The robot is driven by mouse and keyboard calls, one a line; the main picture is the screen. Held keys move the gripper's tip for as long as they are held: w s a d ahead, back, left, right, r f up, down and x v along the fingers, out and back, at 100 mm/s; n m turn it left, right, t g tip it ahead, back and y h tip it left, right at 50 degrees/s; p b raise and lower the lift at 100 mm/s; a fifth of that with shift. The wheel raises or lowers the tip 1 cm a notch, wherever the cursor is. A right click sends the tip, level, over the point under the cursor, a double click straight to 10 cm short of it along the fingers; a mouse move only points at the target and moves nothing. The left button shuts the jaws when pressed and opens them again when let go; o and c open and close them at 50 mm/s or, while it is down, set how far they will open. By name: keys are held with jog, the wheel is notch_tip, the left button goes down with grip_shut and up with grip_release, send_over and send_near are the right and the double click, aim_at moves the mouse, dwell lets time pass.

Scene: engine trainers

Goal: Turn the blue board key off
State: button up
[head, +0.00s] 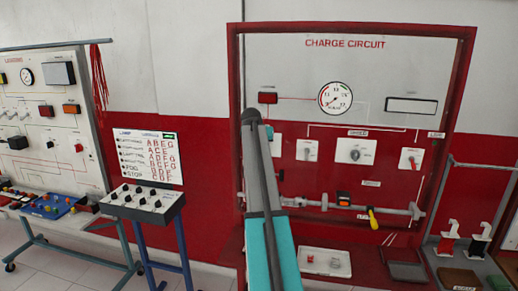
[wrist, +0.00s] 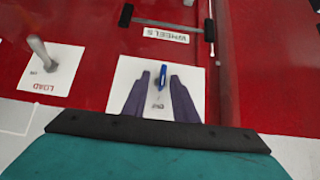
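The blue key (wrist: 163,76) is small and narrow. It stands out from a white plate (wrist: 195,98) on the red board in the wrist view, pointing nearly straight up and down the picture, with dark lettering just below it. My gripper (wrist: 160,77) is open, its two dark fingers reaching over the plate on either side of the key. A gap shows on both sides; I cannot tell how far the fingertips are from the plate. In the head view I cannot make out the blue key or my gripper; my teal arm covers part of the charge circuit board (head: 440,60).
Left of the key in the wrist view, a grey lever (wrist: 42,55) rises from a plate marked LOAD. A dark handle-like bar (wrist: 165,22) lies above. In the head view, a yellow-handled lever (head: 372,218) and a grey rail cross the board's lower part.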

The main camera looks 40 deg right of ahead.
jog(key=shift+a, duration=0.15)
jog(key=b+v, duration=0.4)
jog(key=v, duration=0.9)
jog(key=shift+s+r, duration=0.15)
jog(key=shift+r, duration=0.15)
jog(key=shift+a, duration=0.1)
dwell(0.3)
